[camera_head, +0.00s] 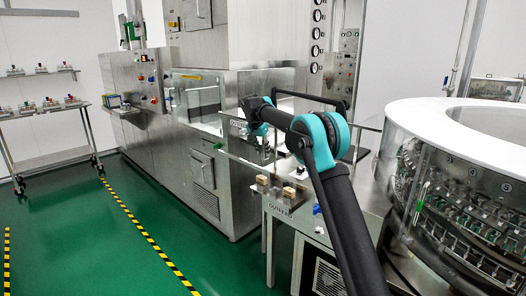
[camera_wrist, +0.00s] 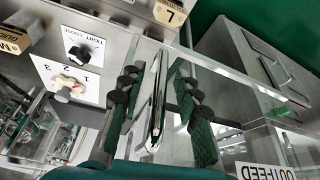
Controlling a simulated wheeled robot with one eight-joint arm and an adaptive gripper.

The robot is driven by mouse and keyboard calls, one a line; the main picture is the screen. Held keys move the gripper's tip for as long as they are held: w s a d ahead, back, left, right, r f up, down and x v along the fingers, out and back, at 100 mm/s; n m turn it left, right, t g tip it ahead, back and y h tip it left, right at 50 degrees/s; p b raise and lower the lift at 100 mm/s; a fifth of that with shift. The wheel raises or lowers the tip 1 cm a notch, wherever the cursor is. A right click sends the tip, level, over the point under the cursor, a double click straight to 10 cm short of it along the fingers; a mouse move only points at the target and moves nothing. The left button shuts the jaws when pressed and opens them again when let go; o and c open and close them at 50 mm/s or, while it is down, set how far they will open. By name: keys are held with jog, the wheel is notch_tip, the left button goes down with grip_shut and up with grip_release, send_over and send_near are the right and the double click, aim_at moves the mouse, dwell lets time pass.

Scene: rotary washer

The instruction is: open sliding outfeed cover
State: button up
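The outfeed cover (camera_wrist: 235,72) is a clear panel and shows in the wrist view with an edge running down to the right. An upright metal bar handle (camera_wrist: 157,100) stands out in the middle of that view. My gripper (camera_wrist: 160,125) has its two green-padded fingers apart, one on each side of the bar, with a gap showing on both sides. I cannot tell how deep the bar lies between the pads. In the head view my gripper (camera_head: 258,138) is by the clear panels, partly hidden by my wrist. An OUTFEED label (camera_wrist: 265,171) is at lower right in the wrist view.
A control plate with knobs (camera_wrist: 68,80) lies left of my fingers. Wooden blocks labelled L (camera_wrist: 170,13) and GUIDE (camera_wrist: 14,40) are above it. The round washer (camera_head: 455,170) stands at right. A steel cabinet (camera_head: 210,130) is behind.

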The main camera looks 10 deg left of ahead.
jog(key=v, duration=1.2)
jog(key=s+d+f+n, duration=0.1)
jog(key=s+d+f, duration=0.3)
jog(key=s+d, duration=0.3)
jog(key=s+d+f+n+y, duration=0.1)
jog(key=s+d+f, duration=0.3)
jog(key=d, duration=0.6)
jog(key=s+d+f+n, duration=0.1)
jog(key=s+d+f, duration=0.2)
jog(key=s+d, duration=0.45)
jog(key=s+d+f, duration=0.3)
jog(key=s+f, duration=0.3)
jog(key=s, duration=0.3)
jog(key=s+d+f+n, duration=0.1)
jog(key=s+d+f, duration=0.3)
jog(key=s, duration=0.6)
jog(key=s+d+f+n, duration=0.1)
jog(key=s+d+f, duration=0.3)
jog(key=s+f, duration=0.4)
jog(key=s, duration=0.2)
jog(key=shift+s+y, duration=0.25)
jog(key=shift+y, duration=0.15)
